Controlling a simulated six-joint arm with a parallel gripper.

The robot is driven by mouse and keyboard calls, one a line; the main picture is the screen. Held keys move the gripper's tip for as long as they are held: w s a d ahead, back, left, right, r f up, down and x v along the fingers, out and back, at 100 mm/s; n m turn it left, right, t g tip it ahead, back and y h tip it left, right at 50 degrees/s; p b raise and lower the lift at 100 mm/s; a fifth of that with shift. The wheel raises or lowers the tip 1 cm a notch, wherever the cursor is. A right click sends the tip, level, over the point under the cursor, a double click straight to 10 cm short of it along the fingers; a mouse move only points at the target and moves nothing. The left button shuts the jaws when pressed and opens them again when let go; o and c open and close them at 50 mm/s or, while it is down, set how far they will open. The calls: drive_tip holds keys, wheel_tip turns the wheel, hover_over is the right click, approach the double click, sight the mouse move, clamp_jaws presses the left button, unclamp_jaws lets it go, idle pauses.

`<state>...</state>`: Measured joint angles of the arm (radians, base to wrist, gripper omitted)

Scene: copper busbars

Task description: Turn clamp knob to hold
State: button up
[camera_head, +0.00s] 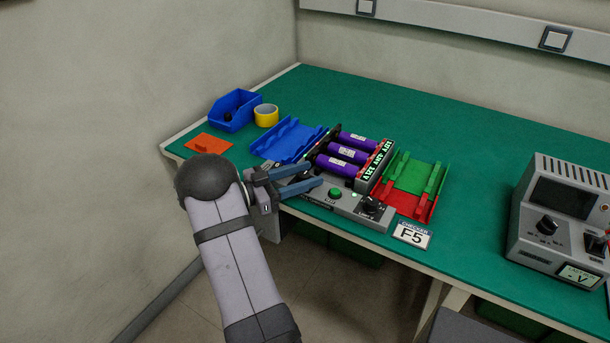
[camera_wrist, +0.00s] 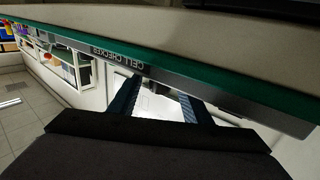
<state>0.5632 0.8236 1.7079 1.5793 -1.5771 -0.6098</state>
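The grey cell checker (camera_head: 348,207) lies at the bench's front edge, with a green button (camera_head: 335,192) and a black knob (camera_head: 372,205) on its front panel. I cannot read whether this is the clamp knob. Several purple cells (camera_head: 347,154) lie side by side behind the panel. My gripper (camera_head: 315,174) is open, its two blue fingers over the checker's left end, apart from the black knob. Part of that end is hidden behind them. In the wrist view both fingers (camera_wrist: 158,87) are spread, with nothing clearly held, near the strip lettered CELL CHECKER (camera_wrist: 115,58).
A blue tray (camera_head: 284,143) lies left of the cells, a green tray (camera_head: 411,173) and a red tray (camera_head: 405,203) right. A blue bin (camera_head: 236,112), yellow tape roll (camera_head: 266,115) and orange sheet (camera_head: 209,144) lie far left. A grey meter (camera_head: 545,222) stands right.

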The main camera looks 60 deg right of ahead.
drive_tip(key=shift+v, duration=3.7)
drive_tip(key=shift+f, duration=0.1)
drive_tip(key=s+d+r+t+p, duration=0.1)
drive_tip(key=s+r+p, duration=0.2)
drive_tip(key=r+p, duration=0.35)
drive_tip(key=s+r+p, duration=0.3)
drive_tip(key=r+p, duration=0.1)
drive_tip(key=r, duration=0.5)
drive_tip(key=n+t+y, duration=0.2)
drive_tip(key=n+t, duration=0.3)
drive_tip(key=t, duration=0.2)
approach(298, 178)
drive_tip(key=s+d, duration=0.1)
drive_tip(key=d, duration=0.2)
drive_tip(key=shift+b+x, duration=0.6)
drive_tip(key=shift+x, duration=3.4)
drive_tip(key=shift+s, duration=0.1)
drive_tip(key=shift+c, duration=0.6)
